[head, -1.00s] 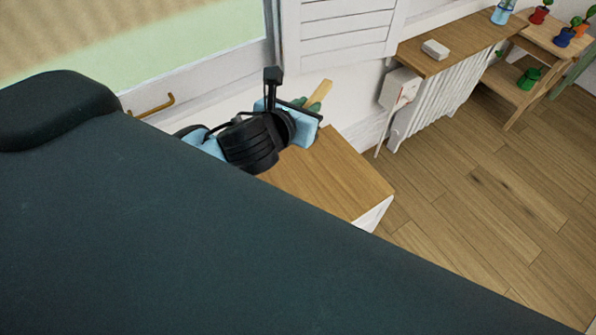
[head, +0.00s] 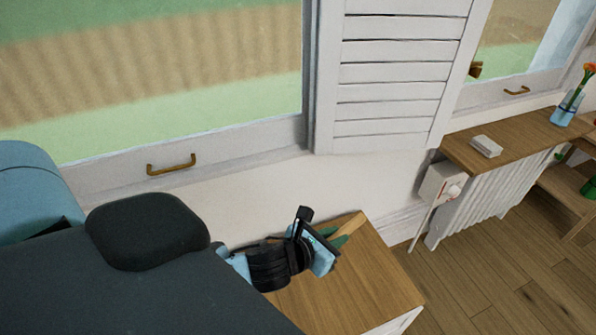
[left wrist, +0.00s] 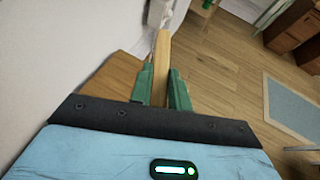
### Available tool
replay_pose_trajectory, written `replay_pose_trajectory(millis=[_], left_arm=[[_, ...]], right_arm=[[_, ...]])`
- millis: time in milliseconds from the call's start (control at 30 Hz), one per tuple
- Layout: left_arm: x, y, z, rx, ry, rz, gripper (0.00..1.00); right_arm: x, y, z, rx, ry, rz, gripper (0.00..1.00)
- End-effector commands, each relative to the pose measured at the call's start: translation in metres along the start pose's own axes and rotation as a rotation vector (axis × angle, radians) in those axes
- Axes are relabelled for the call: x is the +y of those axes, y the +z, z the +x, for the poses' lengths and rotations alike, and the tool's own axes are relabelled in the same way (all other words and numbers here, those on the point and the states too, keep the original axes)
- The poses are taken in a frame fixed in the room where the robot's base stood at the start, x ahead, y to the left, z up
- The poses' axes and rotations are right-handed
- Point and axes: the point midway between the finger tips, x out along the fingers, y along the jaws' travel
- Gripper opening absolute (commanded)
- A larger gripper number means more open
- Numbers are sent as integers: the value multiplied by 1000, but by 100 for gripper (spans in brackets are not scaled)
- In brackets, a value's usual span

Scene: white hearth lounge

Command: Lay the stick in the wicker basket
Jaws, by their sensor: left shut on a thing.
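My left gripper (head: 334,242) is above the wooden top of a low cabinet under the window. In the left wrist view its green fingers (left wrist: 163,88) are shut on a light wooden stick (left wrist: 161,62), which points forward out of the jaws. In the head view a short end of the stick (head: 352,224) shows beyond the fingers. The rest of the stick is hidden by the gripper. I see no wicker basket in these frames. My right gripper is not in view.
The cabinet top (head: 360,285) is bare around the gripper. A white radiator (head: 480,195) with a wooden shelf (head: 515,138) stands to the right, with a small white box (head: 485,146) and a glass vase (head: 567,108) on it. A louvred shutter (head: 395,75) is behind.

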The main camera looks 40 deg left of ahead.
Motion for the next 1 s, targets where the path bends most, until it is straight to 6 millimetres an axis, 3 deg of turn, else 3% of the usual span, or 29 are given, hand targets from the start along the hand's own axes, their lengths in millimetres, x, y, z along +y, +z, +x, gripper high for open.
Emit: replay_pose_trajectory(millis=[33, 267, 467, 600, 800, 1000], left_arm=[[5, -39, 9, 21, -12, 6, 0], [24, -143, 22, 11, -95, 50, 0], [40, -232, 13, 0, -172, 92, 0], [51, -288, -4, -9, -227, 118, 0], [60, -338, -30, -23, -290, 139, 0], [63, -354, -42, -32, -316, 148, 0]], right_arm=[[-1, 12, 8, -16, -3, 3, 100], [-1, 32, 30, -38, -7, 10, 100], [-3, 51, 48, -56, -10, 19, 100], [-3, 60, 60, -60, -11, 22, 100], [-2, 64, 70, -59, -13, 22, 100], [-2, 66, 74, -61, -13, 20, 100]])
